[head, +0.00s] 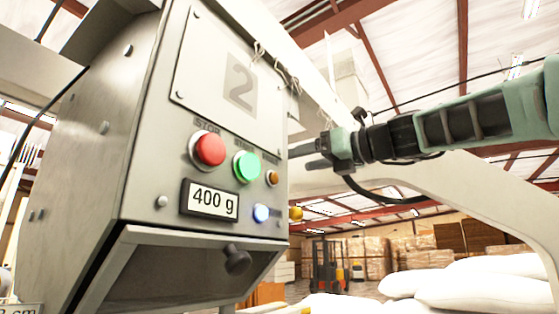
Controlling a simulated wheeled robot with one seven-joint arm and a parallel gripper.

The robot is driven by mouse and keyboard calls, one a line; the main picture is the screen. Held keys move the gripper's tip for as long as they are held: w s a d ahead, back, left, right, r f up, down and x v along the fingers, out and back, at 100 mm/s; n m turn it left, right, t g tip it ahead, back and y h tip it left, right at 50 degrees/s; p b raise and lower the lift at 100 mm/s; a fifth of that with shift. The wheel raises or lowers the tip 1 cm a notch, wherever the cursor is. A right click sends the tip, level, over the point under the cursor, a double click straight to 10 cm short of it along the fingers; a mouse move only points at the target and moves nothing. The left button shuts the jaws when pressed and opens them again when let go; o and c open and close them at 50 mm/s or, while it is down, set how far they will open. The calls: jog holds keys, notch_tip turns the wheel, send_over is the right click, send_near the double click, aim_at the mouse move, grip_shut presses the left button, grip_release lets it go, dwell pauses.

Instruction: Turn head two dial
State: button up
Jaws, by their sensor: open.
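The control box of head two (150,130) fills the left half of the head view, with a large grey "2" on its upper plate. A black knob (237,260), perhaps the dial, sticks out on the sloped panel below. My gripper (300,158) is open and empty at the box's right edge, above and right of the knob and apart from it. Its fingertips show only partly.
A pale machine beam (450,190) curves down on the right behind my arm. White filled pillows or sacks (490,285) are piled at lower right. A forklift (328,265) and stacked pallets stand far behind. Open air lies between my gripper and the knob.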

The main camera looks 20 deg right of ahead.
jog(key=p+x, duration=0.1)
jog(key=x, duration=0.6)
jog(key=shift+p, duration=0.35)
jog(key=c, duration=1)
